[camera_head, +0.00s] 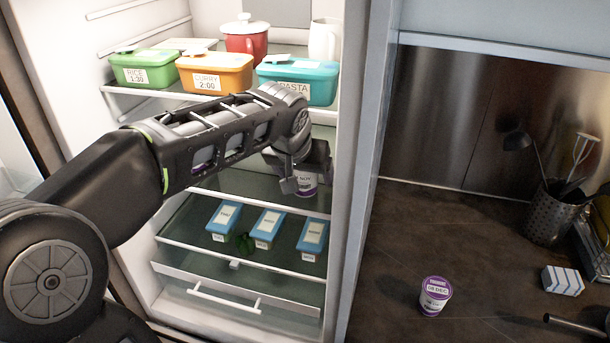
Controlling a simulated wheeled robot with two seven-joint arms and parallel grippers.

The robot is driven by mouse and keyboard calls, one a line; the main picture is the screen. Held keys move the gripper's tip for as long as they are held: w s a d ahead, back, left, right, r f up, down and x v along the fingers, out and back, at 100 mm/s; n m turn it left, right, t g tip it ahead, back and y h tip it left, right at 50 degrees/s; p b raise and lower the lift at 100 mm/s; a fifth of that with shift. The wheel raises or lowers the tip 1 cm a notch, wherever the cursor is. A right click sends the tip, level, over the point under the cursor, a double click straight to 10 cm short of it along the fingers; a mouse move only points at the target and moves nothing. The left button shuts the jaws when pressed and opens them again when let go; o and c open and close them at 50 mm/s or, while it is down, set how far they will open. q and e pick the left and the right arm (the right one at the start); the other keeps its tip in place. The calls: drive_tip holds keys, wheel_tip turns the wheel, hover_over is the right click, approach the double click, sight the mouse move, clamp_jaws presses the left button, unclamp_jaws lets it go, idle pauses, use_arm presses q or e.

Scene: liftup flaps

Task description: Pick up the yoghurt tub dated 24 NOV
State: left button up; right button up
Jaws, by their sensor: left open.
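My left arm reaches from the left into the open fridge. My left gripper (302,182) is open at the right side of a fridge shelf, at a white and purple yoghurt tub (307,188). The gripper partly covers this tub, and its date is too small to read. I cannot tell whether the fingers touch it. Parts of white and purple also show through gaps in my arm, on the same shelf level, mostly hidden. Another yoghurt tub (434,296), white with a purple lid, stands upright on the dark counter; its label seems to read a DEC date. My right gripper is not in view.
Green (143,69), orange (215,73) and teal (300,82) boxes stand on the upper shelf, near a red pot (246,38). Blue boxes (267,226) lie below. The fridge's side wall (366,170) separates it from the counter. A utensil holder (548,214) stands at right.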

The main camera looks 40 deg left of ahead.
use_arm(q)
drive_tip(key=c, duration=1.6)
drive_tip(key=shift+r, duration=0.15)
drive_tip(key=shift+r, duration=0.5)
drive_tip(key=s+d+b, duration=0.2)
drive_tip(key=s+d, duration=0.1)
drive_tip(key=s, duration=0.5)
drive_tip(key=s+d+b, duration=0.3)
drive_tip(key=s, duration=0.6)
drive_tip(key=shift+b, duration=0.3)
drive_tip(key=shift+r, duration=0.1)
